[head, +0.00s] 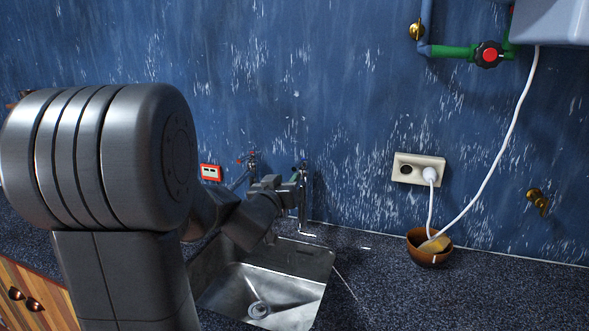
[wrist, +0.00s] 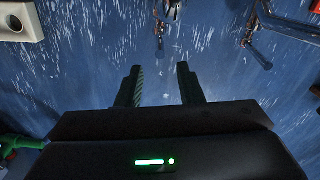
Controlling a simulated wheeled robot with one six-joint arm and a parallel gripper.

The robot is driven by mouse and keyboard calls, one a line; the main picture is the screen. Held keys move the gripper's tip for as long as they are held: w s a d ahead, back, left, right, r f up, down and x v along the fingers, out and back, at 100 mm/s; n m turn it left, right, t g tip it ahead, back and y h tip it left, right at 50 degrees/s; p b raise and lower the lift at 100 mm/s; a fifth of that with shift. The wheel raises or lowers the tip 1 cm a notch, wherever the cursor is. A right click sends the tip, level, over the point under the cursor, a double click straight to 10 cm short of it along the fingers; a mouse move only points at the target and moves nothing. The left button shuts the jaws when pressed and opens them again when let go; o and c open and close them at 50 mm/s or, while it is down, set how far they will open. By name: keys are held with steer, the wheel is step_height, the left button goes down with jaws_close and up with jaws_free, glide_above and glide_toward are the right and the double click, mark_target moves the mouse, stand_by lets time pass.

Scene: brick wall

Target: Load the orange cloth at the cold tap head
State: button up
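My gripper (wrist: 160,82) is open, with nothing between its two dark fingers. In the head view my gripper (head: 288,183) is in front of the wall above the sink, partly overlapping the taps. One wall tap (head: 252,160) with a small red part is left of it. Another tap (head: 303,172) is right beside or behind it. Two taps also show at the top of the wrist view, one in the middle (wrist: 160,28) and one at the right (wrist: 252,28). I cannot tell which is cold. I see no clearly orange cloth.
A steel sink (head: 258,287) lies below my gripper in the dark speckled counter (head: 460,295). At right, a brown bowl (head: 430,258) holds a tan piece (head: 436,243). A white cord (head: 515,115) hangs near the wall socket (head: 405,168). A red valve (head: 488,54) sits on green pipe.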

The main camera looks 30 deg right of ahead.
mark_target(296, 166)
steer(key=x, duration=0.8)
steer(key=shift+w+d+p, duration=0.3)
steer(key=shift+p, duration=0.05)
jaws_close()
